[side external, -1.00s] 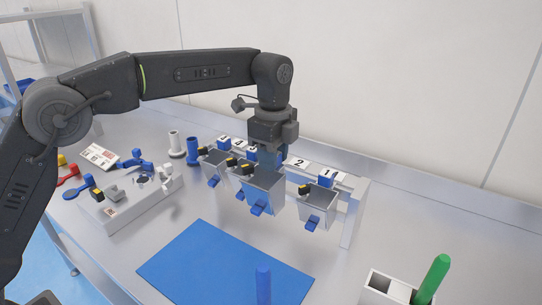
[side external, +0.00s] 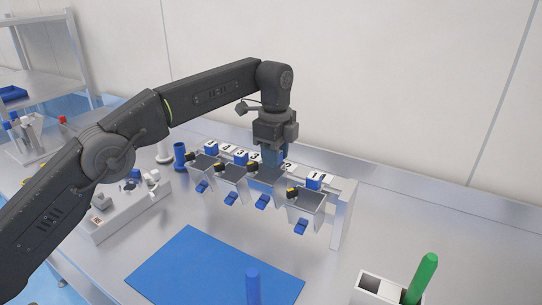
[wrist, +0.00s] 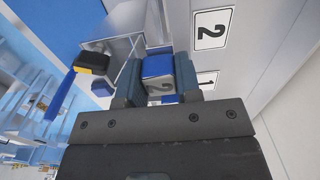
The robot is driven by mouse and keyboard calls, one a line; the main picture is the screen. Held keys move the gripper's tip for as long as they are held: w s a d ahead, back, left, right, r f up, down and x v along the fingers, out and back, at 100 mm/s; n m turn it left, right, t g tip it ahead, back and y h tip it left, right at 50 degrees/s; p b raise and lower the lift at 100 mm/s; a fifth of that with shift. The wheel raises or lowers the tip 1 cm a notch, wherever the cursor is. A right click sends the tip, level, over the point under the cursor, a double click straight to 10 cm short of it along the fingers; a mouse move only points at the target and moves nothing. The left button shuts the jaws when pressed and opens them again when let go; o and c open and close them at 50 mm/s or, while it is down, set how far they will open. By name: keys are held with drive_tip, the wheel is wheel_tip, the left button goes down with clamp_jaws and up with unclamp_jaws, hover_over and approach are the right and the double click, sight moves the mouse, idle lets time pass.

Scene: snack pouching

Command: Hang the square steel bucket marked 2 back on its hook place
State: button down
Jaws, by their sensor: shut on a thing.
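My gripper (side external: 271,160) is shut on the blue block of the square steel bucket (side external: 266,185). In the wrist view, the blue block (wrist: 158,68) carries a 2 and sits between the fingers. The bucket's steel wall (wrist: 125,46) shows beside it. The bucket is upright, in line with the other buckets at the rail. The white plate marked 2 (wrist: 212,30) is on the rail close to the block; it is partly hidden behind my gripper in the side view (side external: 288,167). I cannot tell whether the bucket rests on its hook.
The bucket by plate 1 (side external: 305,203) hangs close on the right. Another steel bucket (side external: 231,179) is close on the left, with one more beyond. A blue mat (side external: 215,270) lies in front. A white holder (side external: 378,289) and green-handled tool (side external: 421,278) stand front right.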

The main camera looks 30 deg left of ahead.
drive_tip(key=shift+w+f, duration=0.15)
drive_tip(key=shift+f, duration=1.1)
drive_tip(key=shift+f, duration=0.2)
drive_tip(key=c, duration=0.7)
unclamp_jaws()
drive_tip(key=shift+c, duration=0.2)
drive_tip(key=shift+f, duration=0.1)
drive_tip(key=shift+r, duration=2.15)
drive_tip(key=s+a+r, duration=0.2)
drive_tip(key=a+r, duration=0.5)
drive_tip(key=a, duration=0.4)
drive_tip(key=shift+s+a, duration=0.2)
drive_tip(key=shift+a, duration=0.05)
